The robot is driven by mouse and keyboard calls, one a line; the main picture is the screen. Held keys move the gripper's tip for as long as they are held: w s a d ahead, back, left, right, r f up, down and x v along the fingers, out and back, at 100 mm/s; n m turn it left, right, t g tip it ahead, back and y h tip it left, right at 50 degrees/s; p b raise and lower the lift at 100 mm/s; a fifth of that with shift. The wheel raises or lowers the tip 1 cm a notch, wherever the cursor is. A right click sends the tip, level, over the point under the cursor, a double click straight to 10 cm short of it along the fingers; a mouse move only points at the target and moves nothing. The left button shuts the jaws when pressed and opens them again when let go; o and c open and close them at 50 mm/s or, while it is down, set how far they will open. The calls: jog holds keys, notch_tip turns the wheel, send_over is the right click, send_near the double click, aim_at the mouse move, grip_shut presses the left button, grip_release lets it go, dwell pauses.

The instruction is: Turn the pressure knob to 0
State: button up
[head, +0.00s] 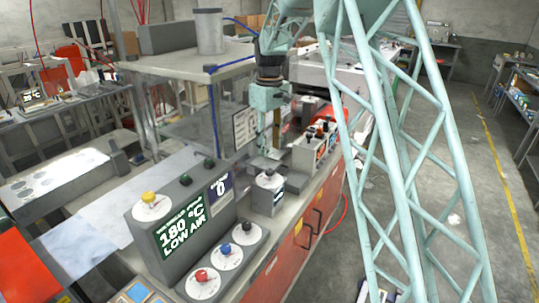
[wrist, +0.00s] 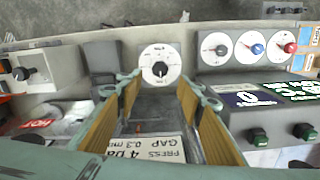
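A white round dial with a black knob (wrist: 160,69) sits beyond the gap between my fingertips in the wrist view. In the head view this knob (head: 269,173) tops a small grey box on the bench, below and in front of my gripper (head: 266,150). My gripper (wrist: 160,84) is open, its tan-padded fingers apart with nothing held between them. A sign reading PRESS GAP and 4 bar (wrist: 145,150) shows between the fingers. The knob's label and exact setting are too small to read.
A control box with a 180 °C LOW AIR screen (head: 183,232), a yellow knob (head: 149,197) and a display showing 0 (head: 221,187) stands nearby. Black, blue (wrist: 257,49) and red (wrist: 290,47) knobs sit on its panel. Another box with knobs (head: 316,143) stands behind.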

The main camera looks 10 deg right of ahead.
jog(key=shift+r, duration=0.9)
jog(key=s+r+m+t+b, duration=0.1)
jog(key=s+r, duration=0.4)
jog(key=s, duration=0.4)
jog(key=s+r+m+b, duration=0.1)
jog(key=s+r, duration=0.4)
jog(key=s, duration=0.4)
jog(key=s+r+m+t+b, duration=0.1)
jog(key=s+r+b, duration=0.1)
jog(key=s+r, duration=0.55)
jog(key=s+f+m+b, duration=0.1)
jog(key=s+f, duration=0.1)
jog(key=s, duration=0.9)
jog(key=s+f+m+t+b, duration=0.1)
jog(key=s+f, duration=0.2)
jog(key=s, duration=0.9)
jog(key=s+f+m+t+b, duration=0.1)
jog(key=s+f, duration=0.2)
jog(key=s, duration=0.9)
jog(key=shift+m+b, duration=0.3)
jog(key=shift+m, duration=0.1)
